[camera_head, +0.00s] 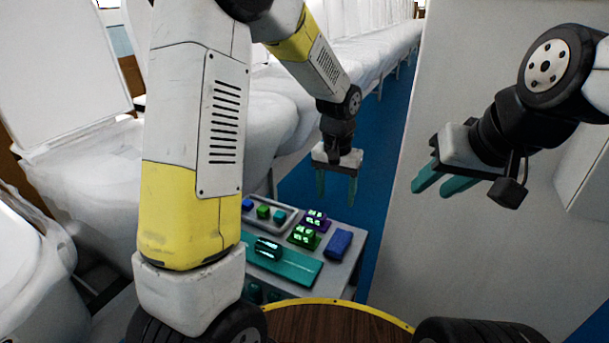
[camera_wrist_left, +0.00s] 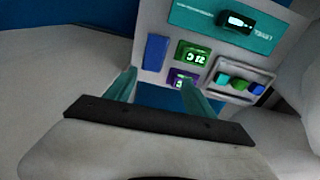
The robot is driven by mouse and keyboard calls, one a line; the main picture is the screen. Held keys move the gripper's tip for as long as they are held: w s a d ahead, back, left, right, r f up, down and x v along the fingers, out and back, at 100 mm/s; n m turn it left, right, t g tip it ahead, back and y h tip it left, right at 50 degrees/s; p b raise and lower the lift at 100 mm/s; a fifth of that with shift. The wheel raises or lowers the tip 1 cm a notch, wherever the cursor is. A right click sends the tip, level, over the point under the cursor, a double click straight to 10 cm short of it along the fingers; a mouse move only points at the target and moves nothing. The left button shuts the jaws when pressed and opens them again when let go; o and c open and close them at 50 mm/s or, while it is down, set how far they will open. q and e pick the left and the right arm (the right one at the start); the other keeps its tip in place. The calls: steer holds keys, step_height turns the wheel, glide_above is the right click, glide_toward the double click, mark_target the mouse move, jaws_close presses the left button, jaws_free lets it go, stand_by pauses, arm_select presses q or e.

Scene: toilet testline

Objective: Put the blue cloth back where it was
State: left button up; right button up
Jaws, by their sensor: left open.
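The blue cloth (camera_head: 339,243) is a small, flat, dark blue rectangle lying on the right part of the grey table top (camera_head: 345,267). In the left wrist view the cloth (camera_wrist_left: 156,54) lies beyond the fingertips, beside the green display box. My left gripper (camera_head: 337,190) is open and empty, pointing down above the table's far edge; its two teal fingers also show in the left wrist view (camera_wrist_left: 157,85). It is apart from the cloth. My right gripper (camera_head: 442,186) is open and empty, held in the air at the right, away from the table.
A green display box (camera_head: 303,237) and a purple one (camera_head: 315,218) stand beside the cloth. A tray (camera_head: 285,229) holds small coloured pieces. A black device (camera_head: 268,248) sits on a teal mat (camera_head: 300,271). White-wrapped toilets (camera_head: 275,120) line the left; a pale wall (camera_head: 480,90) stands right.

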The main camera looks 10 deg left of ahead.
arm_select(q)
steer(key=s+a+r+n+t+h, duration=0.1)
steer(key=s+a+r, duration=0.3)
steer(key=r, duration=0.2)
steer(key=s+a+r+t, duration=0.1)
steer(key=s+a+r, duration=0.2)
steer(key=r, duration=0.3)
steer(key=s+a+r+t, duration=0.1)
steer(key=s+a+r, duration=0.1)
steer(key=s, duration=0.4)
steer(key=s+a+r+n+t, duration=0.1)
steer(key=s+a+r+t, duration=0.1)
steer(key=s, duration=0.4)
steer(key=shift+s+a+r+n+t+h, duration=0.15)
steer(key=shift+a+r+n+t+h, duration=0.2)
steer(key=shift+a+r, duration=0.35)
steer(key=shift+c, duration=0.4)
